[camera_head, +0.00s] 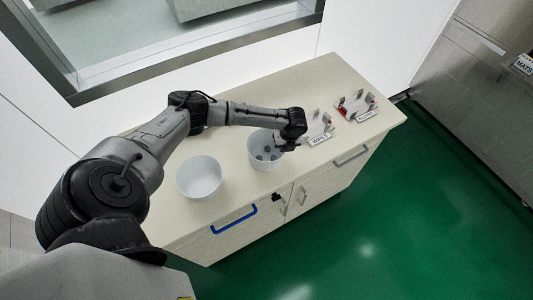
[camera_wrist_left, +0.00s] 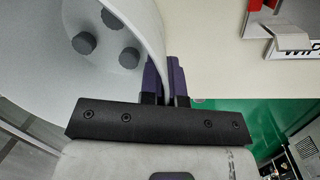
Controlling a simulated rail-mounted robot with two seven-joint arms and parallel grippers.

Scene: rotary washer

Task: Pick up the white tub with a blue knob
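A white tub (camera_head: 253,161) with several dark grey round pieces inside stands upright near the middle of the counter; I cannot make out a blue knob on it. A second white tub (camera_head: 200,181) stands to its left and looks empty. My left gripper (camera_head: 280,141) is at the right rim of the first tub. In the left wrist view, the purple fingers (camera_wrist_left: 166,82) are close together on both sides of the tub's wall (camera_wrist_left: 140,30), apparently pinching it. The fingertips are partly hidden behind the wall. My right gripper is not in view.
The beige counter (camera_head: 325,75) has a blue handle (camera_head: 234,219) on its front. Racks labelled for wipes (camera_head: 320,130) and another item (camera_head: 360,107) stand to the right. A window (camera_head: 200,40) is behind. The green floor (camera_head: 400,210) is clear.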

